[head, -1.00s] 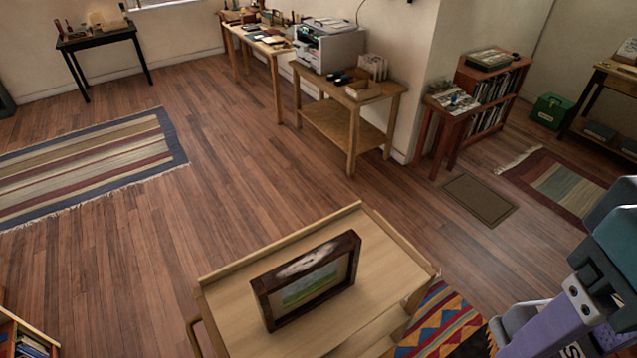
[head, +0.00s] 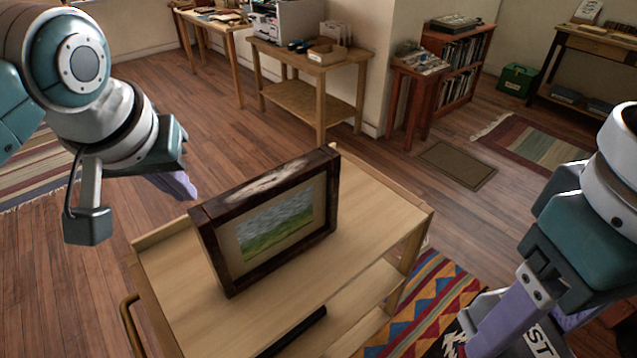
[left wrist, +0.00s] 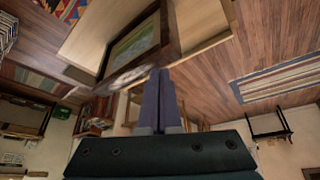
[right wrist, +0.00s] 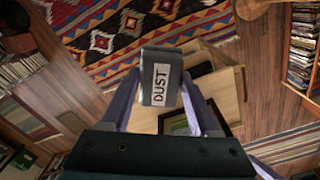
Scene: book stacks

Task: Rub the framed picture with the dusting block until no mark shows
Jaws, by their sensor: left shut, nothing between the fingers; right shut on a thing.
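The framed picture (head: 275,222) stands upright on the wooden cart (head: 375,215). It has a dark wood frame and a green landscape. A pale whitish mark (head: 282,181) lies along the frame's top edge. The picture also shows in the left wrist view (left wrist: 135,42). My left gripper (head: 178,186) is shut and empty, to the left of the frame and apart from it; its closed fingers show in the left wrist view (left wrist: 160,75). My right gripper (head: 490,325) is shut on the dusting block (right wrist: 160,78), a dark grey block labelled DUST, held right of the cart, apart from the picture.
A dark bar-like thing (head: 292,333) shows at the cart's near side. A patterned rug (head: 432,300) lies right of the cart. A side table (head: 312,90) and a bookcase (head: 460,65) stand behind. Wooden floor lies open between cart and furniture.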

